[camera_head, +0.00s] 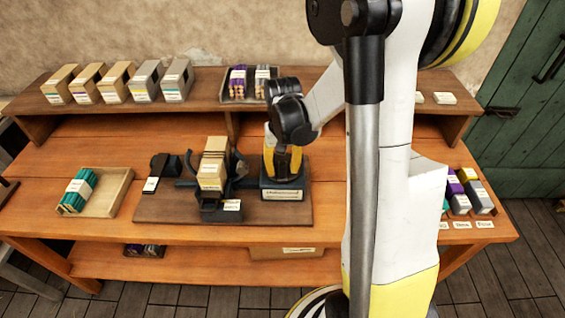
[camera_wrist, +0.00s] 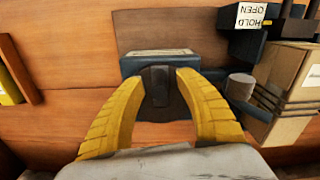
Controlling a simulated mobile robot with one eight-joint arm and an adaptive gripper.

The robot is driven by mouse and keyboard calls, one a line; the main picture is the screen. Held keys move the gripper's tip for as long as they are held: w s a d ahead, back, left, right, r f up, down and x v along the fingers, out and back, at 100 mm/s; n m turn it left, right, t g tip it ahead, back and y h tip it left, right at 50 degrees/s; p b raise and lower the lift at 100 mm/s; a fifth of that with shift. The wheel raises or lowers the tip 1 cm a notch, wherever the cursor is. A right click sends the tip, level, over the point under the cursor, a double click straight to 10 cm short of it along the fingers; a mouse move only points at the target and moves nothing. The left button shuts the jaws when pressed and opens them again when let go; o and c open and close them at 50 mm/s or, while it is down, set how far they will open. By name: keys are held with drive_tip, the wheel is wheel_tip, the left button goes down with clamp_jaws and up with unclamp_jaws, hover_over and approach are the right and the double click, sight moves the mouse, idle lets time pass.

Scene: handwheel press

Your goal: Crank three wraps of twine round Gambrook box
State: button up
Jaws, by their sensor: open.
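A tan box (camera_head: 212,165) stands in a dark cradle on the wooden baseboard (camera_head: 160,208). In the wrist view the box (camera_wrist: 294,95) is at the right, with dark lines running across it. I cannot tell whether these are twine. Beside it is a dark labelled unit (camera_head: 282,194), which also shows in the wrist view (camera_wrist: 130,66). My gripper (camera_head: 283,168) is low over this unit. In the wrist view my gripper (camera_wrist: 162,78) has its yellow fingers apart, either side of a dark upright grip. Contact is unclear. The grip's lower part is partly hidden.
A card reading HOLD and OPEN (camera_wrist: 251,16) sits on the dark fixture. A tray (camera_head: 118,198) with green bundles is at the left. Several boxes (camera_head: 118,80) and a tray of bundles (camera_head: 248,98) stand on the back shelf. Spools (camera_head: 478,197) are at the right.

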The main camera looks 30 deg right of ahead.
wheel_tip(320, 180, up, 12)
drive_tip(key=shift+f, duration=0.1)
idle(0.6)
drive_tip(key=s+a+n+t+b, duration=0.4)
drive_tip(key=s+a+t, duration=0.3)
drive_tip(key=s+a, duration=0.3)
drive_tip(key=a+n, duration=0.1)
drive_tip(key=a, duration=0.2)
drive_tip(key=shift+s+a+r, duration=0.25)
drive_tip(key=shift+s, duration=0.15)
